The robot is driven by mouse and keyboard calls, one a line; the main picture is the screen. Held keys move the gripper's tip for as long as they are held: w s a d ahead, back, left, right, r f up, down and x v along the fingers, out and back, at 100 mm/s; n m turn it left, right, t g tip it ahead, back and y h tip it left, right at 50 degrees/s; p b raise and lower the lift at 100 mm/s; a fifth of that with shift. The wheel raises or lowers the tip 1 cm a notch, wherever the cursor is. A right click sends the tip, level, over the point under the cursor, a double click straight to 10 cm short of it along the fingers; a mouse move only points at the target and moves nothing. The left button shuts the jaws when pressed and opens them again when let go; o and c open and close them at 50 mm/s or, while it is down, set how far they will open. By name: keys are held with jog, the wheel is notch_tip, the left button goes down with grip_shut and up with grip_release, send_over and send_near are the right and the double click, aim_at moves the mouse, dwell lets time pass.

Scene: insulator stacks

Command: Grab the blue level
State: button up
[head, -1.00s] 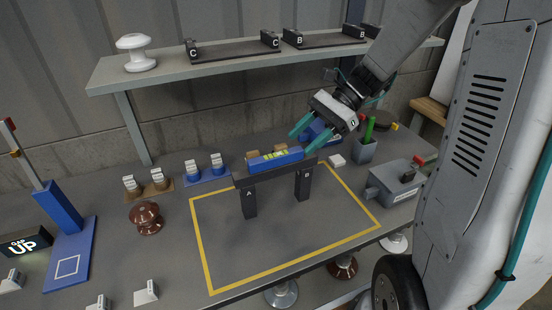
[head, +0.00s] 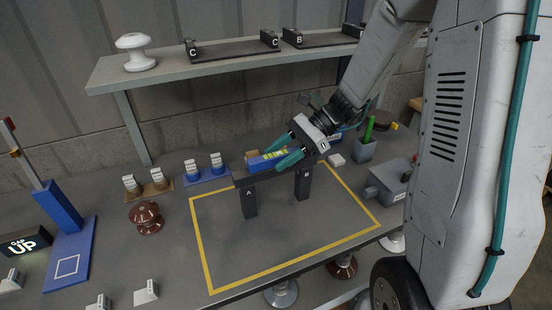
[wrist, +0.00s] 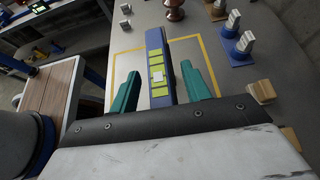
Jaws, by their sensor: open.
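The blue level (head: 265,161) lies flat on a dark beam (head: 241,179) that bridges two black posts marked A (head: 249,200) and B (head: 303,184). My gripper (head: 278,157) is open, with its teal fingers close above the level. In the wrist view the level (wrist: 156,50) runs lengthwise between the two open fingers (wrist: 160,90), with a visible gap on each side. Its yellow-green windows and a pale square face the camera. The far finger and the gripper body partly hide the level's right part in the head view.
A yellow outline (head: 205,250) on the table surrounds the posts. Brown insulator (head: 146,217) and small white-topped pieces on a blue base (head: 206,174) stand to the left. A grey box (head: 389,183) and a cup (head: 365,150) stand at right. A shelf (head: 230,68) runs above the back.

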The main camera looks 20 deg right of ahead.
grip_shut()
jog(key=shift+r, duration=0.15)
